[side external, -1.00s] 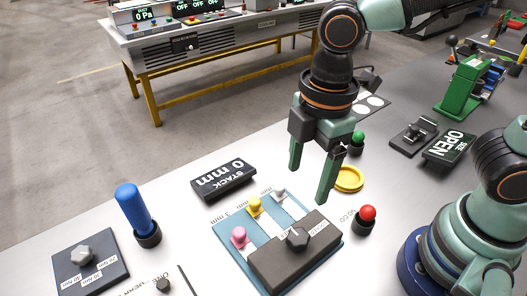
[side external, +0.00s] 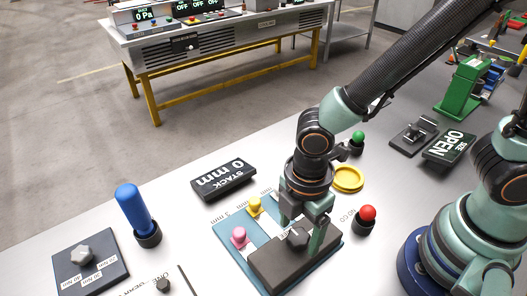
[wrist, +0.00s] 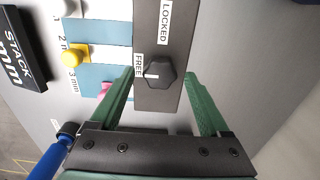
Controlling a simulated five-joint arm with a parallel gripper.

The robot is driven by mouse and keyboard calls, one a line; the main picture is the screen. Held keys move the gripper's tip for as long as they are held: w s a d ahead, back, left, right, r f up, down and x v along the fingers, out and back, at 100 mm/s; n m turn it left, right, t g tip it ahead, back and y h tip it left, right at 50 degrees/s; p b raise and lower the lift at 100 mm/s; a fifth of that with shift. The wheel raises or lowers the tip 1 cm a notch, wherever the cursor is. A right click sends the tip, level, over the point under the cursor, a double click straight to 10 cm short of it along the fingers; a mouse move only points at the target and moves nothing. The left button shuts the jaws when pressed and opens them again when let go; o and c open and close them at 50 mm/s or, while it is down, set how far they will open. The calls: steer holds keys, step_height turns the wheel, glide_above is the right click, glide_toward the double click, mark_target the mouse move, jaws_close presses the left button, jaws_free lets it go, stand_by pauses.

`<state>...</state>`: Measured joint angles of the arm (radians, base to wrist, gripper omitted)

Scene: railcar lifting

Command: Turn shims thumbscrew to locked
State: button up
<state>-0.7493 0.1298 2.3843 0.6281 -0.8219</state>
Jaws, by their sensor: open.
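The shims thumbscrew (wrist: 162,73) is a dark knob on the dark grey block (wrist: 160,103) of the blue shim holder. Its white pointer mark faces the FREE label; the LOCKED label is farther up the block in the wrist view. My gripper (wrist: 160,76) is open, with one green finger on each side of the thumbscrew and visible gaps between. In the side view my gripper (side external: 298,240) is low over the block, straddling the thumbscrew (side external: 297,238).
A pink knob (side external: 239,236) and a yellow knob (side external: 254,205) stand on the shims. The stack display (side external: 223,181) reads 0 mm. A red button (side external: 367,213), a yellow ring (side external: 348,178) and a blue-handled tool (side external: 133,208) stand nearby.

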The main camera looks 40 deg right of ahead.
steer(key=shift+f, duration=0.4)
jaws_close()
